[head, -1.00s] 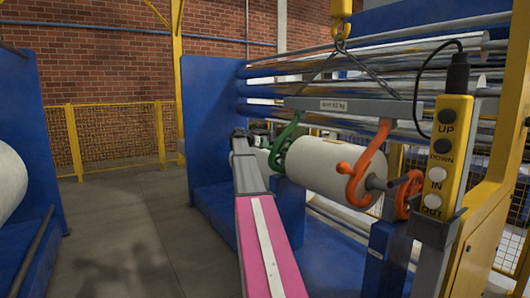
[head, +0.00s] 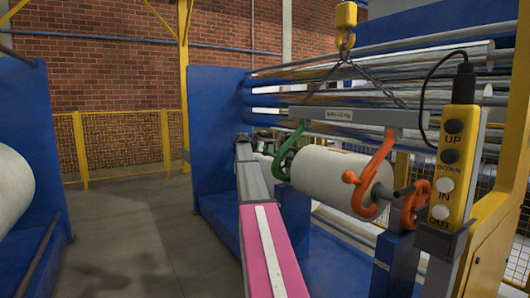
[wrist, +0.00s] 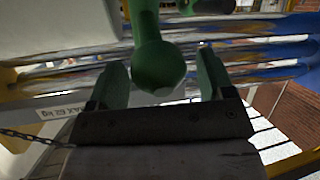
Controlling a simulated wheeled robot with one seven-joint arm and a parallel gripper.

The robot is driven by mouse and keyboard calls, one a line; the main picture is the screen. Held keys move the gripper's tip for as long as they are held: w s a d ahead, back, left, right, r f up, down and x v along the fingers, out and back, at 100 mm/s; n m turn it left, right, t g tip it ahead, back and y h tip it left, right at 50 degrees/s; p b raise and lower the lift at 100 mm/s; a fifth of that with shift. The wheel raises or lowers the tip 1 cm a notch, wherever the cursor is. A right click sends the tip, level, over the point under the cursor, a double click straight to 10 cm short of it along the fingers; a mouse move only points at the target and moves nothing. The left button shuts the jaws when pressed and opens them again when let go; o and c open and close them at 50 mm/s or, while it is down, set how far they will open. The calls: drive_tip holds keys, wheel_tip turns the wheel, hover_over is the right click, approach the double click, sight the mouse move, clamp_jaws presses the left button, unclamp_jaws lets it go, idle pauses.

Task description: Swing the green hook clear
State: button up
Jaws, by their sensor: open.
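The green hook (head: 287,153) hangs from the left end of the grey lifting beam (head: 360,116) and curves round the far end of the white roller (head: 330,176). In the wrist view the green hook's rounded knob (wrist: 158,66) lies between the two fingers of my gripper (wrist: 163,75). The fingers stand apart, with gaps showing on both sides of the knob. In the head view my gripper (head: 243,140) is at the far end of my arm, left of the green hook. The knob is hidden there.
An orange hook (head: 370,173) holds the near end of the roller, beside an orange handwheel (head: 414,203). Chains run up to a yellow hoist hook (head: 346,20). A yellow control box (head: 456,165) stands at right. Open floor (head: 140,230) lies at left.

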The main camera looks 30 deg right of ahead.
drive_tip(key=shift+a, duration=0.1)
drive_tip(key=v, duration=1)
drive_tip(key=shift+a+r, duration=0.15)
drive_tip(key=shift+a, duration=0.1)
drive_tip(key=shift+s, duration=0.1)
drive_tip(key=s+a+f+n+y, duration=0.2)
drive_tip(key=s+a+f, duration=0.35)
drive_tip(key=f, duration=0.55)
drive_tip(key=s+a+f+n+g+y, duration=0.1)
drive_tip(key=s+a+f+n+y, duration=0.25)
drive_tip(key=a+f, duration=0.6)
drive_tip(key=s+a+f+n+y, duration=0.25)
drive_tip(key=s+f, duration=0.25)
drive_tip(key=f, duration=0.8)
drive_tip(key=s+a+f+n+g+y, duration=0.1)
drive_tip(key=s+a+f+n+y, duration=0.1)
drive_tip(key=s+a+f, duration=0.7)
drive_tip(key=s+a+f+n+g+y, duration=0.2)
drive_tip(key=s+a+f, duration=0.6)
drive_tip(key=s, duration=0.7)
drive_tip(key=shift+a+f+n+y, duration=0.4)
drive_tip(key=shift+f+n+y, duration=0.25)
drive_tip(key=shift+f, duration=0.3)
